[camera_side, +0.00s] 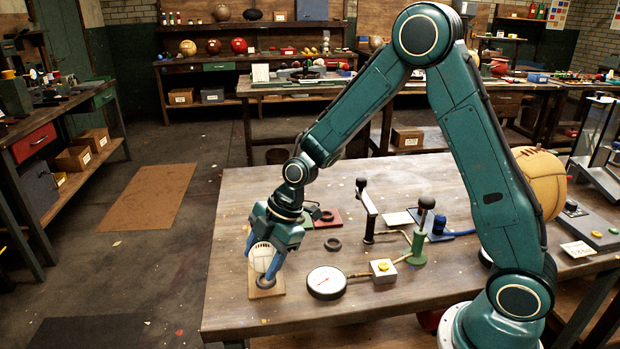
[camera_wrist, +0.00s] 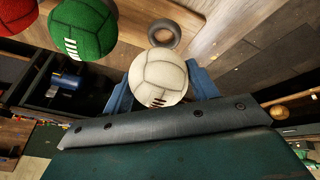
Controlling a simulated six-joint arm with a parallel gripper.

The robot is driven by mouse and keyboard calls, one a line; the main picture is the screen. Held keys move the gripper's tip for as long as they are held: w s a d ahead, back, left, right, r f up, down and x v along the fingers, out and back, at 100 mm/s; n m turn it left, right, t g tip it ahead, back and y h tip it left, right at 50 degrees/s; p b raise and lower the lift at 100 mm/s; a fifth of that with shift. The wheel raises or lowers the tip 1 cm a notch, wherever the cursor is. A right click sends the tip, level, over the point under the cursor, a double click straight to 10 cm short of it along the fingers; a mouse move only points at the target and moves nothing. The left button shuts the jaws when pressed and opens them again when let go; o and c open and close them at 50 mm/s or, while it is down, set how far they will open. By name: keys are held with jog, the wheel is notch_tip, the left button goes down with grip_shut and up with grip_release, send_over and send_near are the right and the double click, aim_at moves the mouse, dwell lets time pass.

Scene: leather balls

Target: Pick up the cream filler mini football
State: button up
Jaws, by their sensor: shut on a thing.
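The cream mini football (camera_side: 262,257) is between the blue fingers of my gripper (camera_side: 258,264), at the left front part of the bench. In the wrist view the cream ball (camera_wrist: 158,78), with dark seams and short dark laces, fills the space between the two fingers (camera_wrist: 161,90). My gripper is shut on it. A small tan square pad (camera_side: 277,291) lies right under the ball. One finger covers part of the ball in the side view, and I cannot tell whether the ball touches the pad.
A green ball (camera_wrist: 82,28) and a red ball (camera_wrist: 15,14) show in the wrist view. The bench's left edge is close.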

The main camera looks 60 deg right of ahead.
aim_at(262, 246)
notch_tip(262, 246, up, 17)
dwell(0.4)
jog(key=shift+f, duration=0.1)
dwell(0.4)
